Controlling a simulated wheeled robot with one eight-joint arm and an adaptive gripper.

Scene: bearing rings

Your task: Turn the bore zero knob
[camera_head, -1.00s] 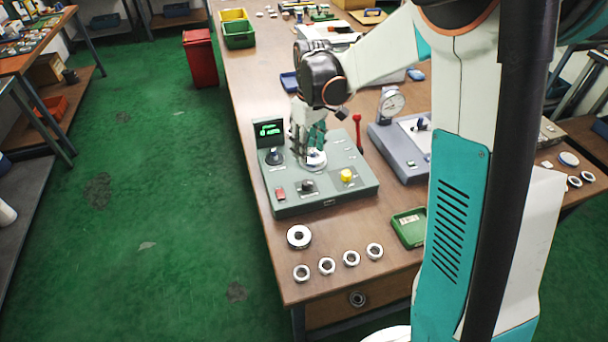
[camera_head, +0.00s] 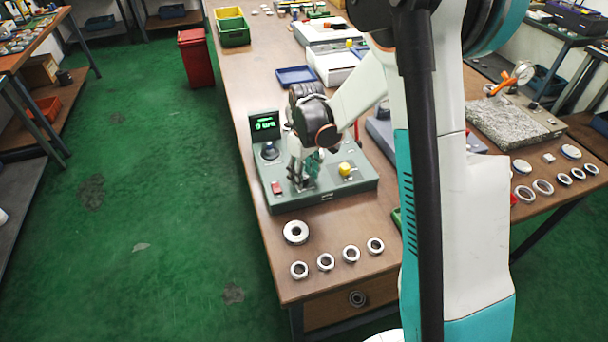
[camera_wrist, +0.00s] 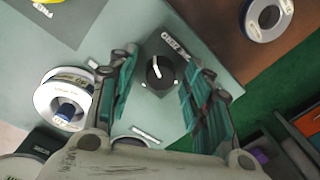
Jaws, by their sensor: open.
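The bore zero knob (camera_wrist: 158,73) is a round black knob with a white pointer line on a dark square plate, seen in the wrist view. It lies between the spread fingers of my gripper (camera_wrist: 163,80), which is open; I cannot tell whether either finger touches it. In the head view my gripper (camera_head: 303,183) points down over the front of the grey-green gauge station (camera_head: 330,194), and its fingers largely hide the knob. The station's display (camera_head: 264,125) shows green characters. A white ring (camera_wrist: 45,98) sits on the station beside my left finger in the wrist view.
A larger ring (camera_head: 296,232) and several small rings (camera_head: 351,254) lie on the bench in front. A grey instrument (camera_head: 380,132) stands close on the right, partly behind my arm.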

